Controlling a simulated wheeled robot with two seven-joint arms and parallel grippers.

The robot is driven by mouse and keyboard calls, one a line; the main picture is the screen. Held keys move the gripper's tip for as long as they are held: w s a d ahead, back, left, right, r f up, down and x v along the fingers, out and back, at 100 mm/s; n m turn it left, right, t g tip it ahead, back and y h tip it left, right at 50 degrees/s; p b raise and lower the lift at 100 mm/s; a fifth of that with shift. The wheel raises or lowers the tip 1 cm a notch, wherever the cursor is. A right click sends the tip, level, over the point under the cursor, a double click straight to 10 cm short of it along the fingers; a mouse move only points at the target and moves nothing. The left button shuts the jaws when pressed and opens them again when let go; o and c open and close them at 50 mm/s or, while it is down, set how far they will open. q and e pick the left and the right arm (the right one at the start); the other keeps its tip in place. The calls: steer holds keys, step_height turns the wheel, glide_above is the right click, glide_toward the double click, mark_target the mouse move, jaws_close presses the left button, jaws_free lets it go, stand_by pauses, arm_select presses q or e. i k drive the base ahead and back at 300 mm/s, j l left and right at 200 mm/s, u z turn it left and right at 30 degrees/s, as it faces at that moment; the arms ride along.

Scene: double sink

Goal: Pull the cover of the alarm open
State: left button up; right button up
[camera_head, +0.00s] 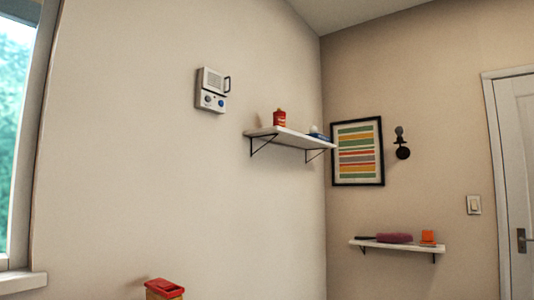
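The alarm (212,90) is a small white box fixed high on the left wall in the head view. Its upper part is a pale cover (212,80) with a dark handle (227,84) at its right edge. The cover looks closed, lying flat against the box. Neither of my grippers is in view, and nothing touches the alarm.
A white shelf (290,137) with a red container (279,118) juts from the wall right of the alarm. A lower shelf (398,245) holds small items. A red-lidded object (164,288) stands at bottom. A window (14,130) is left, a door (515,180) right. The wall around the alarm is clear.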

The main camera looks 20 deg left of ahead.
mark_target(211, 80)
steer(key=i+u, duration=0.1)
steer(key=i, duration=0.55)
steer(key=i+l+u, duration=0.1)
steer(key=i, duration=0.55)
